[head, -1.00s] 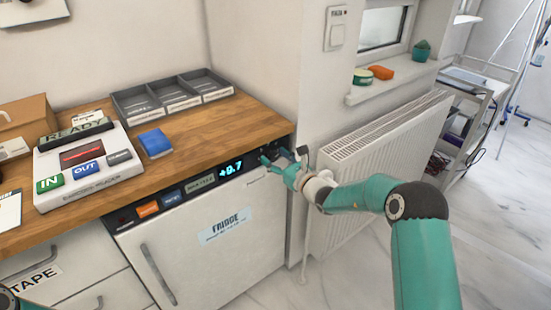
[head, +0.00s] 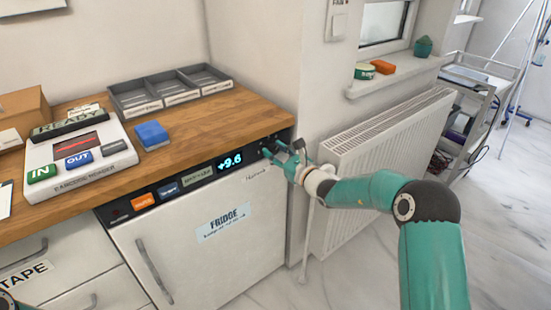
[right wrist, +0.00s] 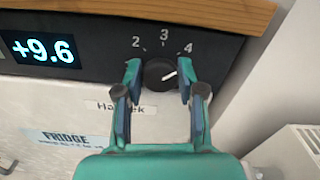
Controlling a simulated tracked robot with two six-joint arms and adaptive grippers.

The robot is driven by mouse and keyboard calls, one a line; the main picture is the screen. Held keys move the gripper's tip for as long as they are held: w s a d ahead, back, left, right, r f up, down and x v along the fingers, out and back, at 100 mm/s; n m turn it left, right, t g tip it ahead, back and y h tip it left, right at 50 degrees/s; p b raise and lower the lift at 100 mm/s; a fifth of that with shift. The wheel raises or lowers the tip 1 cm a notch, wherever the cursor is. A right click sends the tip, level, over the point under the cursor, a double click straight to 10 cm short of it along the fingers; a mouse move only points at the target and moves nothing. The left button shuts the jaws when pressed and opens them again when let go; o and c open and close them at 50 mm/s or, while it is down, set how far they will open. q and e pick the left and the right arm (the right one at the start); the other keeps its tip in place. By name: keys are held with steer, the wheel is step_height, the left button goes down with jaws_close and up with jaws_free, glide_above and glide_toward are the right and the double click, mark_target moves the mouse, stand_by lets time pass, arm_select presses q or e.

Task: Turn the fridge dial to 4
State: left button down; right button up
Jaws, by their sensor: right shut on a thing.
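The fridge dial (right wrist: 158,74) is a round black knob on the dark panel, with the numbers 2, 3 and 4 around its top. Its white mark points right and slightly up, toward the side of the 4. My right gripper (right wrist: 158,84) is shut on the dial, one finger on each side. In the head view, my right gripper (head: 284,150) is at the panel's right end and mostly hides the dial. The display (head: 231,160) reads +9.6. The white fridge (head: 205,245) is below. My left gripper is not in view.
The wooden counter (head: 215,125) overhangs just above the panel. It carries a grey divided tray (head: 150,112), a blue block (head: 151,134) and a device with IN and OUT buttons (head: 90,165). A white radiator (head: 375,150) stands close to the right of my gripper.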

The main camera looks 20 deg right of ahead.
steer(key=o, duration=1.1)
steer(key=shift+s, duration=0.1)
steer(key=v, duration=1.1)
steer(key=shift+s+d, duration=0.15)
steer(key=shift+s, duration=0.25)
